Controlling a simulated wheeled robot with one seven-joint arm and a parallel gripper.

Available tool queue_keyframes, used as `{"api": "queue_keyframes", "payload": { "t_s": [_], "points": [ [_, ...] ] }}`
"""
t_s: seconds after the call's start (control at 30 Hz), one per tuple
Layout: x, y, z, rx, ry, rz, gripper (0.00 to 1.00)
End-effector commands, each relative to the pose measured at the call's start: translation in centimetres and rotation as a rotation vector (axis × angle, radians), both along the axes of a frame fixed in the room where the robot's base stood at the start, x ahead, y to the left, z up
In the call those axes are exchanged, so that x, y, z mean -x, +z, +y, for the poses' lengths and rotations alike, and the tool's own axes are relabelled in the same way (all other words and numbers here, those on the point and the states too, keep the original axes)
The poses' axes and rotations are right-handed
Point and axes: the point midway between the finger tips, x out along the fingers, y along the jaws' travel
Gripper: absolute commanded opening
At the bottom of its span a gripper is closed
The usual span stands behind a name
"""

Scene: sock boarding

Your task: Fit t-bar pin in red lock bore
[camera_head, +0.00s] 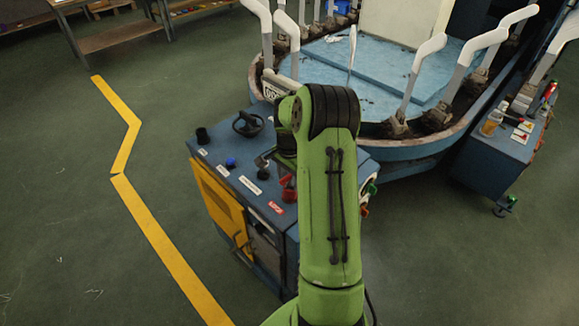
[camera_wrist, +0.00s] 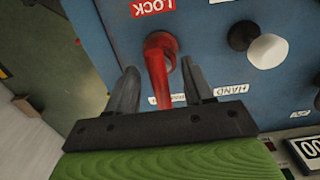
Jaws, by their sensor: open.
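A red lock part (camera_wrist: 160,47) stands out from the blue panel below a red LOCK label (camera_wrist: 153,6) in the wrist view. Its red lever or stem reaches toward my gripper (camera_wrist: 159,70), whose two dark fingers are open, one on each side of it. I cannot tell whether either finger touches it. In the head view the red part (camera_head: 288,189) shows beside my arm on the blue cabinet's top. No T-bar pin can be clearly picked out, and the bore cannot be made out. My arm hides part of the cabinet in the head view.
The blue cabinet (camera_head: 222,147) carries a black handwheel (camera_head: 248,123) and a blue knob (camera_head: 231,162). A white knob (camera_wrist: 267,51) sits right of the lock. Behind is a round machine with white sock forms (camera_head: 430,60). Open floor with a yellow line (camera_head: 160,240) lies left.

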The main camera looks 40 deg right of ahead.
Motion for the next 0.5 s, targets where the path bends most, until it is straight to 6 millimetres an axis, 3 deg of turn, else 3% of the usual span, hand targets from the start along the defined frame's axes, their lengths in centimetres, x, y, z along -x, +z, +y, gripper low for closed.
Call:
{"api": "queue_keyframes", "payload": {
  "t_s": [0.3, 0.5],
  "points": [
    [-0.2, 8.9, -0.1, 0.006, 0.0, -0.006, 0.52],
    [-0.1, 13.6, -0.1, 0.004, 0.001, -0.005, 0.52]
  ]
}}
